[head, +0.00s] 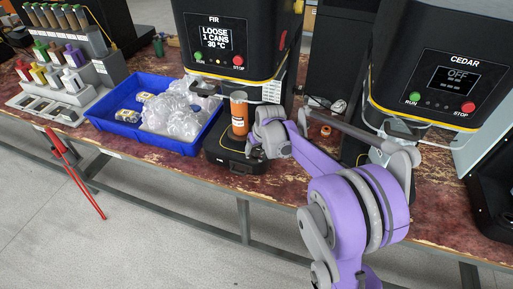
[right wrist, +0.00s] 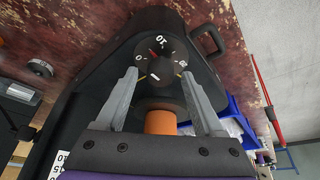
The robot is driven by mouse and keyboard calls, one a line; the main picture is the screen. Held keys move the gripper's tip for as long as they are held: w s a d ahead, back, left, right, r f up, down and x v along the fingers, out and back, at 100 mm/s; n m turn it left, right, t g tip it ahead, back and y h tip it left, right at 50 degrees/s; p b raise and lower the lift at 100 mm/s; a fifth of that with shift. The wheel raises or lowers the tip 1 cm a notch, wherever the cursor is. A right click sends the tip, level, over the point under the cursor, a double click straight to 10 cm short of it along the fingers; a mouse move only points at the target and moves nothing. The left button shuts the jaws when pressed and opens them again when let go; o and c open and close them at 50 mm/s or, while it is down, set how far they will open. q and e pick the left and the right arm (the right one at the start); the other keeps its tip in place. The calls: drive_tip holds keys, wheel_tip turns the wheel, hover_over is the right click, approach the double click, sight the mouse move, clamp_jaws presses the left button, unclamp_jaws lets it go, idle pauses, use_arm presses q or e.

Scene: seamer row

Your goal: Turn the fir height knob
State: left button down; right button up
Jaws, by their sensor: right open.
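The fir machine (head: 215,40) stands at the back with a lit screen reading "LOOSE 1 CANS 30 °C". Its black base (head: 222,155) juts out to the table's front and carries an orange can (head: 239,125). In the right wrist view, the round dark height knob (right wrist: 160,58) shows with white numbers around it and a small red mark. My right gripper (right wrist: 161,80) is open, its two grey fingers pointing at the knob, one toward each side; contact cannot be told. The orange can (right wrist: 160,122) shows between the fingers. In the head view my right gripper (head: 256,147) hides the knob.
A blue bin (head: 180,144) with clear plastic and cans stands left of the base. The cedar machine (head: 440,70), its screen reading "OFF", stands to the right. A rack of coloured-handled tools (head: 62,70) is at the left.

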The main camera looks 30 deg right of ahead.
clamp_jaws()
drive_tip(key=shift+m, duration=0.3)
drive_tip(key=m, duration=0.1)
drive_tip(key=m+h, duration=0.1)
drive_tip(key=m, duration=0.1)
drive_tip(key=shift+a+m+g+h, duration=0.15)
drive_tip(key=shift+m+g+h, duration=0.15)
drive_tip(key=shift+w+m+g+h+b, duration=0.1)
drive_tip(key=shift+m+g+h+b, duration=0.35)
drive_tip(key=shift+m, duration=1.75)
drive_tip(key=shift+h, duration=0.25)
unclamp_jaws()
